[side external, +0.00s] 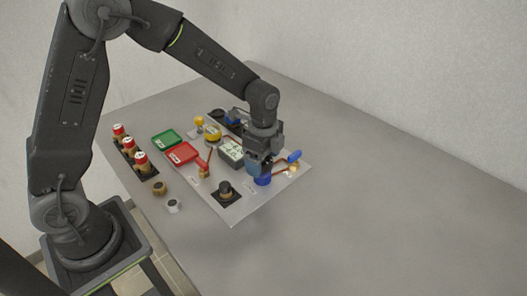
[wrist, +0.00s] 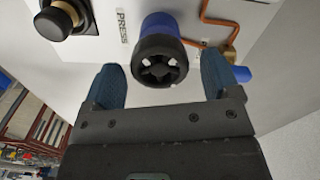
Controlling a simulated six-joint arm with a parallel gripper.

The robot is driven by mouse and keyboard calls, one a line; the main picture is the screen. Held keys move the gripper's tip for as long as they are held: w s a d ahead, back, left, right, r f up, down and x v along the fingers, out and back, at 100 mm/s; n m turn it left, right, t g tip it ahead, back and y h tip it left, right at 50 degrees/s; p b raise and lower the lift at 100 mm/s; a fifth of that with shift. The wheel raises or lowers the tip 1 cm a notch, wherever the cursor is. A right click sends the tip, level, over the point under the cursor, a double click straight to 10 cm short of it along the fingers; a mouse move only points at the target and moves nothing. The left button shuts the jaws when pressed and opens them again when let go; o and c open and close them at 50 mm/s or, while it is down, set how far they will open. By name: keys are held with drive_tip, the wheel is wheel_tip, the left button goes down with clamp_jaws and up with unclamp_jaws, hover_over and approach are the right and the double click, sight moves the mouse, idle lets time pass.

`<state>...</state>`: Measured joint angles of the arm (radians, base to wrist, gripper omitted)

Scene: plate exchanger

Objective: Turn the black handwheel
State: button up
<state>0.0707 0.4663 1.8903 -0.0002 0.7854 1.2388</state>
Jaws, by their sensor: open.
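The black handwheel (wrist: 160,58), a dark spoked wheel, sits on the end of a blue cylinder (wrist: 158,22) in the wrist view. In the side external view the blue cylinder (side external: 263,181) shows under my gripper, and I cannot make out the wheel there. My gripper (side external: 258,166) is over the panel, pointing down. Its two blue fingers (wrist: 167,72) are open, one to each side of the handwheel in the picture. A gap shows between each finger and the wheel. Nothing is held.
A black knob (side external: 225,187) on a square base stands left of the blue cylinder on the white panel (side external: 237,214). A copper pipe and a blue-handled lever (side external: 294,157) are close on the right. Red and green trays (side external: 166,140) lie farther left. The grey table (side external: 390,210) is clear on the right.

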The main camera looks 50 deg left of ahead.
wheel_tip(320, 180, up, 14)
idle(0.5)
drive_tip(key=s+a+r+n+t, duration=0.1)
drive_tip(key=s+r+n+t, duration=0.1)
drive_tip(key=s+n, duration=0.5)
drive_tip(key=s+a+r+n+t, duration=0.1)
drive_tip(key=s+a+n+t, duration=0.1)
drive_tip(key=s+n, duration=0.6)
drive_tip(key=s+t, duration=0.1)
drive_tip(key=s, duration=0.4)
drive_tip(key=shift+s+r+t, duration=0.3)
drive_tip(key=shift+s+r, duration=0.05)
drive_tip(key=shift+s, duration=0.05)
